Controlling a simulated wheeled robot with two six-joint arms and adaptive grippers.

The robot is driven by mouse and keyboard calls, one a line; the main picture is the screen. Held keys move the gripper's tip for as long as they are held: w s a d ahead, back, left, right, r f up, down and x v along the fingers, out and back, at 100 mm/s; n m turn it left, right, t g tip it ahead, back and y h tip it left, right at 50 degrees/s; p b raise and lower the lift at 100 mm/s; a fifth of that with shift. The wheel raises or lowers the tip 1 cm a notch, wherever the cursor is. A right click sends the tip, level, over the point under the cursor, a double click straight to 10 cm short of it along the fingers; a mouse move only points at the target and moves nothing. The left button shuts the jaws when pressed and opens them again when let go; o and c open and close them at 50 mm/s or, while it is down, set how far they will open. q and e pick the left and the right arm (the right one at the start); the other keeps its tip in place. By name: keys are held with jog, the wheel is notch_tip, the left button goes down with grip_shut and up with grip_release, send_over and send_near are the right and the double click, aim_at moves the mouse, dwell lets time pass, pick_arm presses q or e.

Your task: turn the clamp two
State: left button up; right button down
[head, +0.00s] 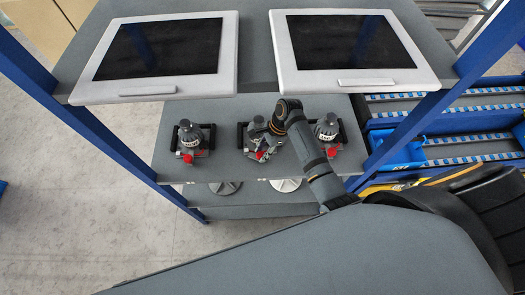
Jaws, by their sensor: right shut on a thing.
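Three grey clamps with red parts stand in a row on the grey shelf (215,170): the left clamp (187,136), the middle clamp (256,126) and the right clamp (327,128). The middle one, second in the row, is partly hidden by my right arm, which comes in from the lower right. My right gripper (264,151) is at the middle clamp, shut on it near its red part. The fingertips are small, and the exact contact cannot be made out. The labels are too small to read. My left gripper is out of view.
Two white-framed dark screens (160,48) and (345,42) lie on the upper shelf above the clamps. Blue posts (95,125) flank the rack. Blue bins (402,148) and roller lanes stand at the right. Round grey discs (225,187) show below the shelf.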

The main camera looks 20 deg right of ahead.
jog(key=n+g, duration=0.1)
jog(key=n, duration=0.1)
jog(key=n+g, duration=0.1)
jog(key=n, duration=0.2)
jog(key=shift+w+h, duration=0.2)
jog(key=shift+h, duration=0.1)
jog(key=c, duration=1)
grip_release()
jog(key=shift+r, duration=0.25)
jog(key=v, duration=0.7)
